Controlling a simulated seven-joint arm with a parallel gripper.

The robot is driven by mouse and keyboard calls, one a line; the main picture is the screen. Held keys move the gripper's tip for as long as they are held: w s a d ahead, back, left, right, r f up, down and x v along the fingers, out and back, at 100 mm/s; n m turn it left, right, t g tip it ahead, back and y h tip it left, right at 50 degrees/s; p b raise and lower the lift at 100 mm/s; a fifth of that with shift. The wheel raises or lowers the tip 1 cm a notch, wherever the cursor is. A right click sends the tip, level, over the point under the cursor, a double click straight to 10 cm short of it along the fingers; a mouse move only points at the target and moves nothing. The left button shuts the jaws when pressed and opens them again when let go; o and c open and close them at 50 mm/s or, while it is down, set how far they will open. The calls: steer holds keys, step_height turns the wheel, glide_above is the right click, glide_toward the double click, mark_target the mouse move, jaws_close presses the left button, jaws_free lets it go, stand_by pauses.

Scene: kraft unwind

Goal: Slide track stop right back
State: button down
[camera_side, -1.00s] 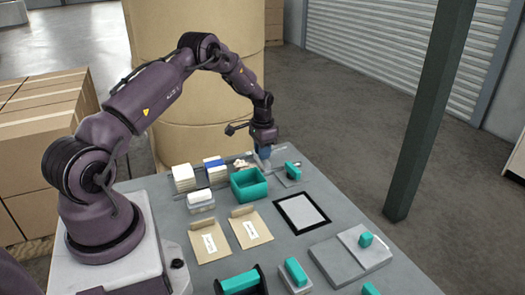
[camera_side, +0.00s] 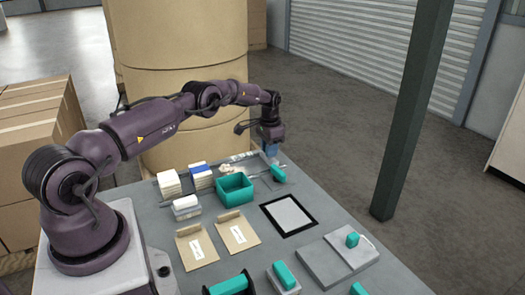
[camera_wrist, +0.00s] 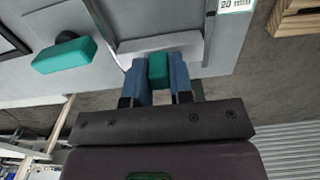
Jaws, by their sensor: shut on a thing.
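The track stop (camera_wrist: 158,68) shows as a green grip on a light grey plate in the wrist view. My gripper (camera_wrist: 157,92) is shut on the green grip, with one blue finger on each side. In the side view my gripper (camera_side: 270,152) is low at the far edge of the table, at the far end of the track (camera_side: 256,160). The stop is mostly hidden behind the fingers there.
Another green handle (camera_side: 278,174) stands close by; it also shows in the wrist view (camera_wrist: 65,55). A green bin (camera_side: 235,189), stacked blocks (camera_side: 169,183) and a black-framed pad (camera_side: 289,215) lie nearer. A large paper roll (camera_side: 180,100) stands behind the table.

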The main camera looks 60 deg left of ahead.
steer(key=shift+w+a, duration=0.15)
steer(key=shift+w, duration=0.15)
steer(key=c, duration=1)
jaws_free()
step_height(320, 180, up, 13)
